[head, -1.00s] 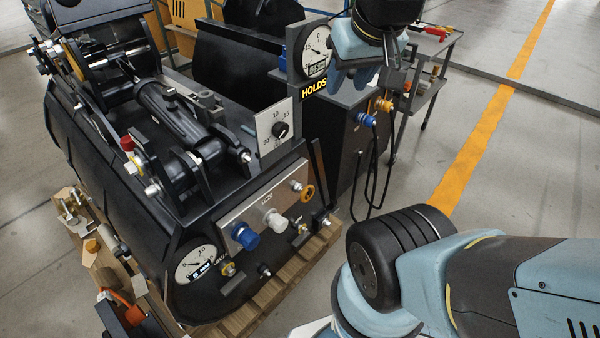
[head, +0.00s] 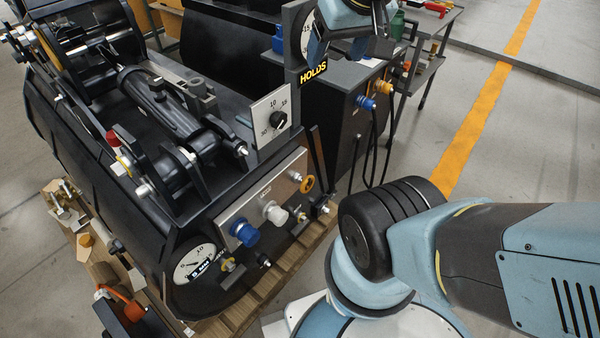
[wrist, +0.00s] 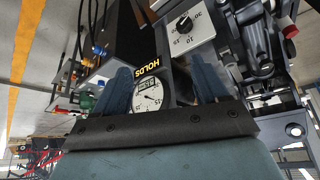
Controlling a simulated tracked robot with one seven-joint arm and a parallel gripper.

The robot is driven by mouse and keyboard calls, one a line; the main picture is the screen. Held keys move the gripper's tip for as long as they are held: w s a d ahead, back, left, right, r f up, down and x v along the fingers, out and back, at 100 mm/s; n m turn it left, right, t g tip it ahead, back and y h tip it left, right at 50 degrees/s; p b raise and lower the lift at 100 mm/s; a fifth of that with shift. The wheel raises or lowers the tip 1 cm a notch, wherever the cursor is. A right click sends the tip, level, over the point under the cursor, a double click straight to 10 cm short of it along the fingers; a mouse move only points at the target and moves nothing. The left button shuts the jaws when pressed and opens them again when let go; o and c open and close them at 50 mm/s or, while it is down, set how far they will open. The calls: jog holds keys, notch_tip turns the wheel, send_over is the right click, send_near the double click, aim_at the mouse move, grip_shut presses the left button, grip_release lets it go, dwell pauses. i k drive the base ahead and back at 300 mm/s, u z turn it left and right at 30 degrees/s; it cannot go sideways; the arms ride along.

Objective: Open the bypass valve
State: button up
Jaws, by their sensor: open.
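My gripper (head: 338,50) is at the top of the head view, in front of the upper round gauge (head: 307,34). Its blue fingers are apart and empty; they also show in the wrist view (wrist: 163,82), with the gauge (wrist: 151,95) between them. On the black machine's front, a silver panel (head: 252,204) carries a blue knob (head: 243,233), a white knob (head: 274,213) and an orange ring (head: 307,184). Small brass fittings (head: 228,265) sit below it. I cannot tell which part is the bypass valve. My gripper touches none of these.
A HOLDS sign (head: 313,72) and a dial plate (head: 270,116) stand above the panel. A dark cabinet (head: 345,130) with blue and yellow couplers (head: 366,103) and hanging hoses stands behind. A lower gauge (head: 195,264) is at the front.

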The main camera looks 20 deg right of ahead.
aim_at(306, 182)
jog(key=z, duration=0.55)
jog(key=k, duration=0.85)
jog(key=u, duration=0.35)
